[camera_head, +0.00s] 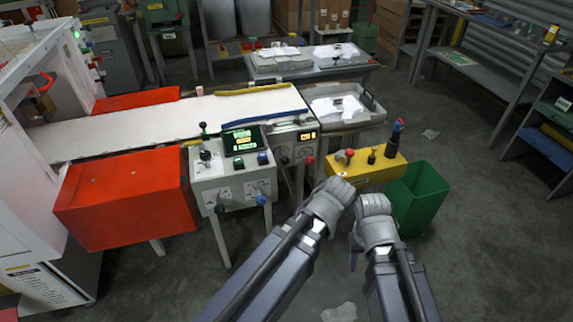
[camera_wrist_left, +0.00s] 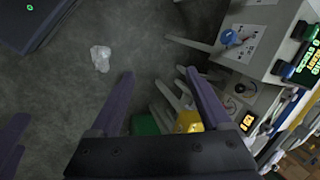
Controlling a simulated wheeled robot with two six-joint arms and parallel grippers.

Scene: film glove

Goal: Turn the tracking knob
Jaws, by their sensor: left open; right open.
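A grey control box (camera_head: 232,182) with a lit screen (camera_head: 240,140) stands by the conveyor. A side panel with an orange display (camera_head: 307,136) has more knobs, one red (camera_head: 309,160). The labels are too small to read, so I cannot tell which is the tracking knob. My left gripper (camera_head: 338,190) is right of the box, apart from it. In the left wrist view its jaws (camera_wrist_left: 158,85) are open and empty; a blue knob (camera_wrist_left: 230,38) shows beyond. My right gripper (camera_head: 373,204) is beside the left one.
A yellow control box (camera_head: 368,174) with buttons and a green bin (camera_head: 418,196) stand just beyond my grippers. Orange-red boxes (camera_head: 125,198) flank the white conveyor belt (camera_head: 170,122). Clear plastic (camera_wrist_left: 101,58) lies on the floor. Open floor lies to the right.

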